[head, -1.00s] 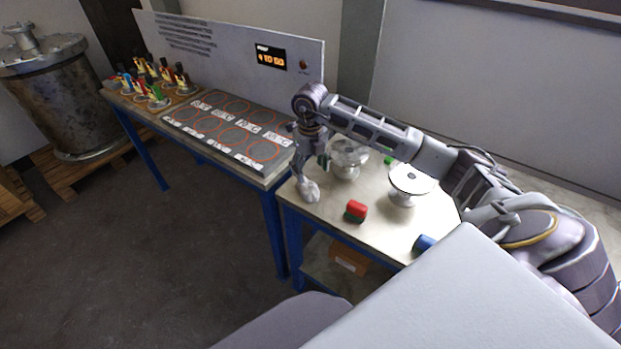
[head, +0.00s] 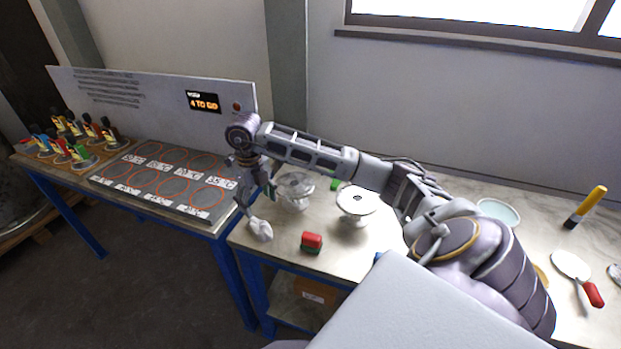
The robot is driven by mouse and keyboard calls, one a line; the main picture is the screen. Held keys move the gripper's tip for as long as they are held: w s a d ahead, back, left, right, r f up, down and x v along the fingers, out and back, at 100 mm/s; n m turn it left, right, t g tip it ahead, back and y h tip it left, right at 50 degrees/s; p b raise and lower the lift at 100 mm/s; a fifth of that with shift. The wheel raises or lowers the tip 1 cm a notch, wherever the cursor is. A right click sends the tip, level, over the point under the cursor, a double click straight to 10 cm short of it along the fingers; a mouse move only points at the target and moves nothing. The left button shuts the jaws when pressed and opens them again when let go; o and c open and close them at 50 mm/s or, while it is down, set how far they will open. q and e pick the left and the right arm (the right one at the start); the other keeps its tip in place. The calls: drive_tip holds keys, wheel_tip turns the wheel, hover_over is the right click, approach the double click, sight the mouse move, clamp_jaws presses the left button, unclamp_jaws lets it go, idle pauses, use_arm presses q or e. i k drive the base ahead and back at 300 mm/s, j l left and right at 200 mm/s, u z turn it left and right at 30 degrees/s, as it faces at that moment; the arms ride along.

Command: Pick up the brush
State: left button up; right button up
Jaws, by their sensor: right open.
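A yellow-handled tool with a dark lower end (head: 587,207), which looks like the brush, is on the pale worktop at the far right of the head view. My right gripper (head: 256,208) is far to the left of it, above the left part of the near table. The right gripper is open, pointing down, with nothing seen between its fingers. It is beside a metal flanged vessel part (head: 295,190). My left gripper is out of view.
A second flanged part (head: 357,203) and a red and green block (head: 311,242) are on the table. A pale bowl (head: 498,211) and a red-handled tool (head: 593,293) are on the right worktop. A ringed panel (head: 170,180) is at left.

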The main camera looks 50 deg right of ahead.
sight(599, 193)
drive_tip(key=z, duration=3.45)
